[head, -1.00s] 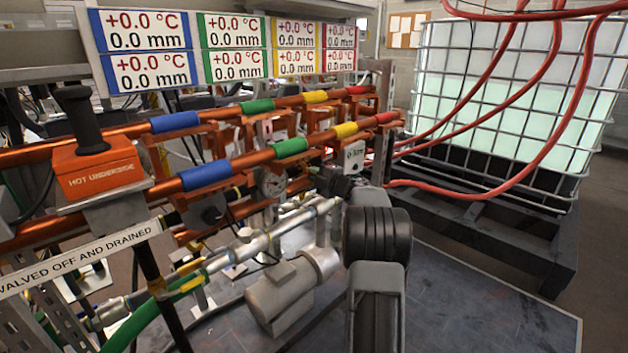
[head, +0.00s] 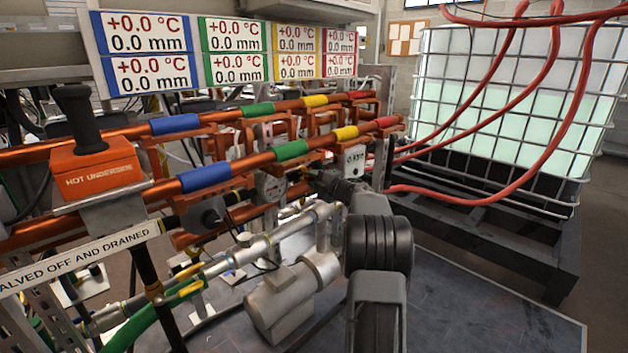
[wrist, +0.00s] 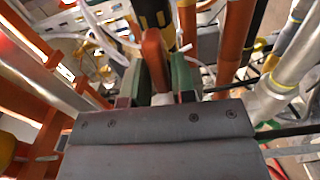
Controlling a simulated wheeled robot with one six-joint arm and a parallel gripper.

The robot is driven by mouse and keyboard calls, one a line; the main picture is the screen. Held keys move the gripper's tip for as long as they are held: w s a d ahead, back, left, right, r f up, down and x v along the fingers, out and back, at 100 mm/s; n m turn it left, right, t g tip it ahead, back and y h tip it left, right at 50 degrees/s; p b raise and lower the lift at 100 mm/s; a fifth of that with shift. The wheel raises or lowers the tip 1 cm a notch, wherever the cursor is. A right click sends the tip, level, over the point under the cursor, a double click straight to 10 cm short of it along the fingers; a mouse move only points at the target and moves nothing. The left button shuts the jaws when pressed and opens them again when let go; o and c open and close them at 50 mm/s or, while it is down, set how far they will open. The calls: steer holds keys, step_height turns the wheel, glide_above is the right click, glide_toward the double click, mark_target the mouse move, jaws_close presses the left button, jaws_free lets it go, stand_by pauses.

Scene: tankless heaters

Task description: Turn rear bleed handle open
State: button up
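In the wrist view my gripper (wrist: 161,68) shows two green-padded fingers, one on each side of an upright orange handle-like piece (wrist: 155,48). The piece lies in the gap between the fingers; I cannot tell whether both pads press on it. I take it for the rear bleed handle, but no label shows. Its lower part is hidden by the fingers and the grey gripper body. In the head view my arm reaches forward into the pipework, and neither the gripper nor the handle can be made out there.
Copper pipes with coloured bands (head: 205,177) run across the left and middle. A grey pump (head: 285,300) and steel pipes stand low beside my arm. Black-and-yellow banded pipe (wrist: 152,14) is close behind the handle. Red hoses (head: 470,198) and a caged tank (head: 510,100) are at right.

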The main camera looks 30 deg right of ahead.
steer(key=o, duration=0.3)
steer(key=s+d+p, duration=0.2)
steer(key=s+p, duration=0.1)
steer(key=s, duration=1)
steer(key=shift+s+d, duration=0.25)
steer(key=shift+s, duration=0.05)
